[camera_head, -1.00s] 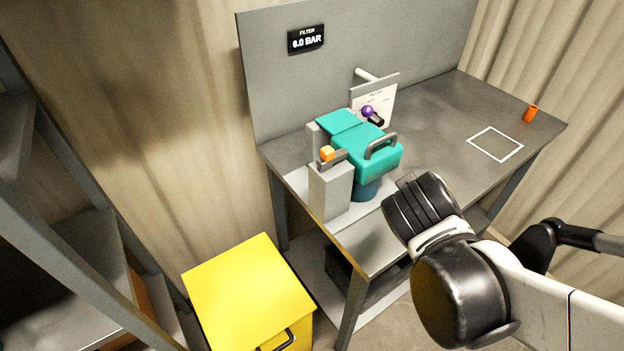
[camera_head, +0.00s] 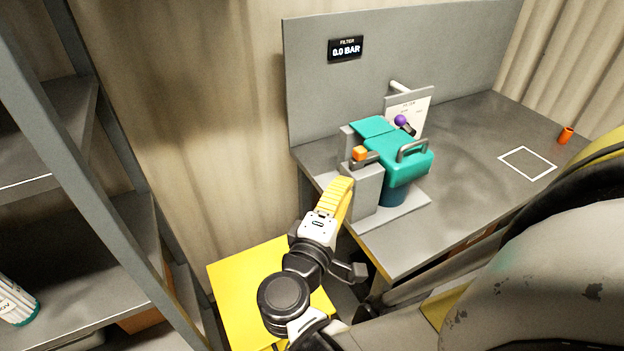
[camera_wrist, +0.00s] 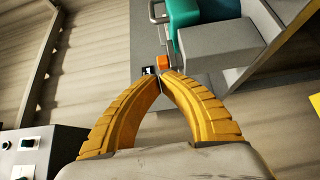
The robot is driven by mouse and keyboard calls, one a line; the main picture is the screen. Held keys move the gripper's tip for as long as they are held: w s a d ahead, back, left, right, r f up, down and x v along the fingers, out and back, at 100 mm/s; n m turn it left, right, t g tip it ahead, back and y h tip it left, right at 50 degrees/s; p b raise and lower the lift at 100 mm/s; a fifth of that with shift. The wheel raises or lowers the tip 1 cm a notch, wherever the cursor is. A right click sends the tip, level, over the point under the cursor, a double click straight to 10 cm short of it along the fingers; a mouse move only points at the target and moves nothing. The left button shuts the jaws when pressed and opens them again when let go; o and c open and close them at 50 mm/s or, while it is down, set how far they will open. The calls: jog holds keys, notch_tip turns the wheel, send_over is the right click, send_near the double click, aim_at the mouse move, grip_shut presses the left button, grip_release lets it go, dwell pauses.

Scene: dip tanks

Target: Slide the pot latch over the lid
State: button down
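The pot is a dark blue body (camera_head: 392,194) under a teal lid (camera_head: 408,163) with a grey handle. The latch has an orange knob (camera_head: 360,153) and a dark bar, on top of a grey block (camera_head: 363,190) left of the pot. Whether the bar overlaps the lid is unclear. My gripper (camera_head: 347,181), with yellow ribbed fingers, is in front of the block, below and left of the knob. In the wrist view its fingertips (camera_wrist: 161,76) meet with nothing visible between them. The orange knob (camera_wrist: 163,62) shows just beyond the tips; contact is not evident.
A filter panel (camera_head: 418,108) with a purple-knobbed lever (camera_head: 401,120) stands behind the pot. The display (camera_head: 345,48) reads 0.0 BAR. A yellow cabinet (camera_head: 236,287) is below my gripper.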

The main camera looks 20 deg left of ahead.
aim_at(365, 156)
jog(key=s+a+n+y, duration=0.1)
jog(key=s+a+y, duration=0.1)
jog(key=s+a, duration=0.1)
jog(key=shift+s+a+r, duration=0.1)
jog(key=shift+s+a, duration=0.2)
jog(key=shift+a, duration=0.15)
jog(key=w+d+b, duration=0.1)
jog(key=w+b, duration=0.2)
jog(key=w, duration=1)
jog(key=shift+d, duration=0.3)
jog(key=shift+d, duration=0.1)
